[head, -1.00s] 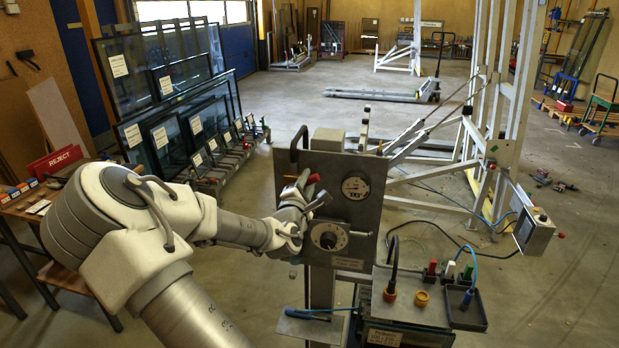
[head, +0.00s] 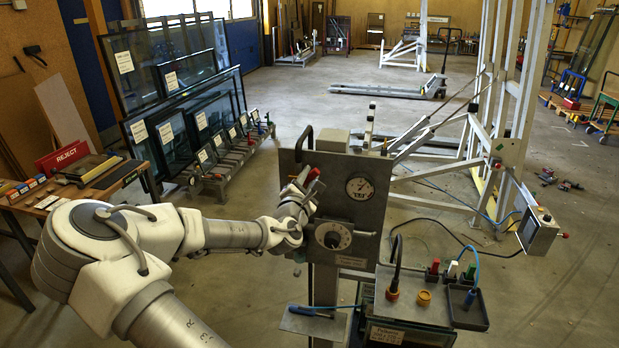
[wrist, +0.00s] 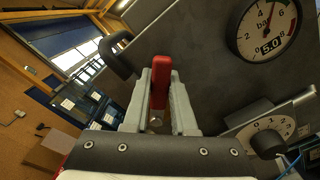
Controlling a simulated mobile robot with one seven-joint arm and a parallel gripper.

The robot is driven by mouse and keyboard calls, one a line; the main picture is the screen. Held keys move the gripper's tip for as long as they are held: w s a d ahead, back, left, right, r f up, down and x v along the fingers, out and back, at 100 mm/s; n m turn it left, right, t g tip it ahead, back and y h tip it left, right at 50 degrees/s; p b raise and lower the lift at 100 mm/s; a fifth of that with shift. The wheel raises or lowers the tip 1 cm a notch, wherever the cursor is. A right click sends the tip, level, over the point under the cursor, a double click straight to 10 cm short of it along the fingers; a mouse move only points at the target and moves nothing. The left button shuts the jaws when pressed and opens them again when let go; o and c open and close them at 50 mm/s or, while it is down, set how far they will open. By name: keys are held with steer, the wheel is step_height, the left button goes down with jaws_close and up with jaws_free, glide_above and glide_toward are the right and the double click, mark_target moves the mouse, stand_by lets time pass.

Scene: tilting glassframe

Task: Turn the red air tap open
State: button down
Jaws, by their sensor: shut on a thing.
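The red air tap (wrist: 160,82) is a red lever on the grey panel (head: 290,166). In the wrist view it stands between the two fingers of my gripper (wrist: 159,100), which is shut on it. In the head view my gripper (head: 303,190) is at the left part of the panel, and the red tap (head: 312,175) shows just above it, tilted up to the right. The fingers hide part of the tap's mount. The pressure gauge (wrist: 269,30) beside it has a white dial and a box reading 5.0.
A dial knob (head: 332,239) sits below the gauge, close right of my gripper. A black handle (wrist: 118,55) stands out at the panel's edge. Glass panes (head: 190,130) stand behind at left.

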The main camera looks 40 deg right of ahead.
steer(key=c, duration=0.7)
jaws_free()
